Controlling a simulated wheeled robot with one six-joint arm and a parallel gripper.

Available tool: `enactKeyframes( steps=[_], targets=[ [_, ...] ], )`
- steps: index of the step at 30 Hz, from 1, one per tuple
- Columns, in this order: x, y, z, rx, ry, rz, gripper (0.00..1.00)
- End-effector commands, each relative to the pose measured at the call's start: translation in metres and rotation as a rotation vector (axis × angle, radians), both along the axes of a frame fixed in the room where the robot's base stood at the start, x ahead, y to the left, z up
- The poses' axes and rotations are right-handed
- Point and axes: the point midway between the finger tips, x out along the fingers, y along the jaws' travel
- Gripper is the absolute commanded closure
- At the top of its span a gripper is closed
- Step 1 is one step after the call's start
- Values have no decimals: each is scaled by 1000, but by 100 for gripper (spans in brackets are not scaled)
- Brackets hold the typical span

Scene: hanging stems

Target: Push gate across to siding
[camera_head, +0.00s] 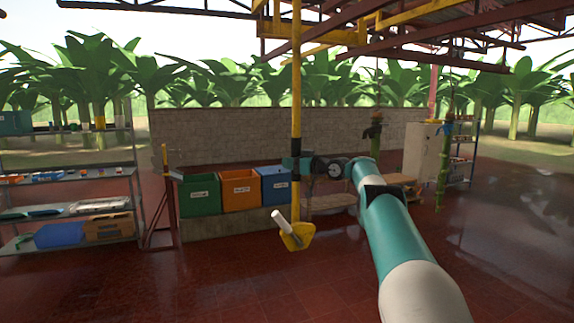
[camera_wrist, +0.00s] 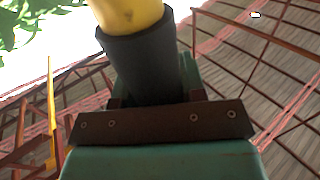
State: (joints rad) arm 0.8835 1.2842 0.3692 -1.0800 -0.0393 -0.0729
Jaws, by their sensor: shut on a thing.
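A yellow pole (camera_head: 296,100) hangs upright from the yellow overhead rail (camera_head: 315,33) in the head view. It has a black sleeve (camera_head: 296,149) partway down and a yellow foot (camera_head: 298,239) with a white bar at the bottom. My gripper (camera_head: 294,163) is at the black sleeve, at the end of my arm reaching in from the lower right. In the wrist view the gripper (camera_wrist: 155,100) is shut on the black sleeve (camera_wrist: 146,65), with yellow pole above it. I cannot tell clearly which overhead part is the gate or the siding.
Green (camera_head: 200,196), orange (camera_head: 240,190) and blue (camera_head: 275,184) bins stand behind the pole. A loaded shelf (camera_head: 65,173) stands at the left. Green stems (camera_head: 443,170) hang at the right, near a pale cabinet (camera_head: 421,150). The red floor in front is clear.

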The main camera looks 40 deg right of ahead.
Motion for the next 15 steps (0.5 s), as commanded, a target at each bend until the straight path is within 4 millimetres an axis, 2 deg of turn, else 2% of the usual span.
enactKeyframes(
  steps=[11,12,14,15],
  targets=[
    [0,1,0,0,0,4,100],
    [0,1,0,0,0,4,53],
    [0,1,0,0,0,4,39],
    [0,1,0,0,0,4,37]
  ],
)
